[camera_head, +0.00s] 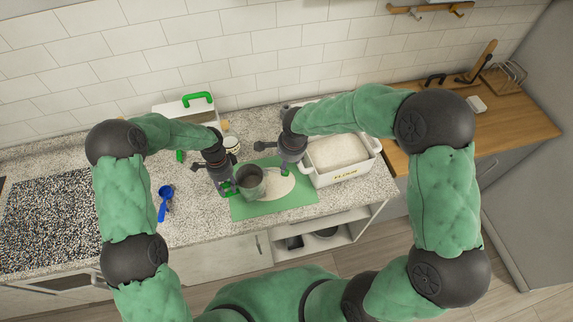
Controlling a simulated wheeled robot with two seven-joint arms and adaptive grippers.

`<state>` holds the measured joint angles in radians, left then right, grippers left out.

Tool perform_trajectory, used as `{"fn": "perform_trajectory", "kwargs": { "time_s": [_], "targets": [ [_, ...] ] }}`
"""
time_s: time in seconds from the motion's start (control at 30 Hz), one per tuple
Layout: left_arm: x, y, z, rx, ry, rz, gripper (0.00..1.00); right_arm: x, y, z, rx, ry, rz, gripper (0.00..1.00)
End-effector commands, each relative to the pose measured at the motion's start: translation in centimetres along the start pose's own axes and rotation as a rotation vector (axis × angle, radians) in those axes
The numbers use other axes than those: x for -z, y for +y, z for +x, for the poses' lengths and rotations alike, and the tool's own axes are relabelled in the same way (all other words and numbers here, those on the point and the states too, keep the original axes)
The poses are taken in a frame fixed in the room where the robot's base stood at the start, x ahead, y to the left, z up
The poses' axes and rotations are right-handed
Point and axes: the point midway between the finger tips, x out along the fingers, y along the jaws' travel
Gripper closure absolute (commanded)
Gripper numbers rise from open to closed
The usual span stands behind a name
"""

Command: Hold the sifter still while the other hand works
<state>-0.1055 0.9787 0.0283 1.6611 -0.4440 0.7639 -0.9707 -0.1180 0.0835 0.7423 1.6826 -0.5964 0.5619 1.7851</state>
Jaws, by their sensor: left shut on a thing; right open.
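The grey metal sifter (252,186) stands over the left part of a green mat (248,212). My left gripper (228,187) is at the sifter's left side, shut on it where a bit of green handle shows. My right gripper (289,168) is open, to the right of the sifter and apart from it, over the back of the mat. A pale, flat patch (280,188) lies on the mat just right of the sifter. What is inside the sifter is too small to tell.
A white bin labelled FLOUR (345,175) stands right of the mat. A blue scoop (163,205) lies on the counter at left. A small jar (232,144) and a white box with a green handle (197,98) are behind. The speckled counter has free room left of the mat.

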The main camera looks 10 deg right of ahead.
Motion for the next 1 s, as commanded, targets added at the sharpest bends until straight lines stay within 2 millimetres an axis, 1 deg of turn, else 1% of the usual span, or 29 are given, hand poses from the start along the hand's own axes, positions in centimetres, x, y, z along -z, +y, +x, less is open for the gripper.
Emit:
{"fn": "perform_trajectory", "kwargs": {
  "time_s": [0.03,0.2,0.6,0.63,0.67,0.7,0.73,1.0],
  "targets": [
    [0.0,0.1,0.1,-0.002,-0.001,0.001,1.0,0.0,-0.1,-0.7,0.002,0.001,0.0,0.48],
    [0.0,0.1,0.1,-0.002,-0.001,0.001,1.0,0.0,0.0,-2.0,0.001,0.0,0.0,0.48],
    [0.0,0.1,0.1,-0.002,-0.001,0.001,1.0,0.0,0.0,-2.1,0.0,-0.001,0.0,0.48],
    [0.0,0.1,0.1,-0.002,-0.001,0.001,0.66,0.0,0.0,-2.1,0.0,-0.001,0.0,0.48],
    [0.0,0.1,0.1,-0.002,-0.001,0.001,0.58,0.0,0.0,-2.1,0.0,-0.001,0.0,0.48],
    [0.0,0.1,0.1,-0.002,-0.001,0.001,0.46,0.0,0.0,-2.1,0.0,-0.001,0.0,0.48],
    [0.0,0.1,0.1,-0.002,-0.001,0.001,0.41,0.0,0.0,-2.1,0.0,-0.001,0.0,0.48],
    [0.0,0.0,0.0,-0.001,0.0,0.0,0.41,0.0,0.0,-2.1,0.0,-0.001,0.0,0.48]
  ]
}}
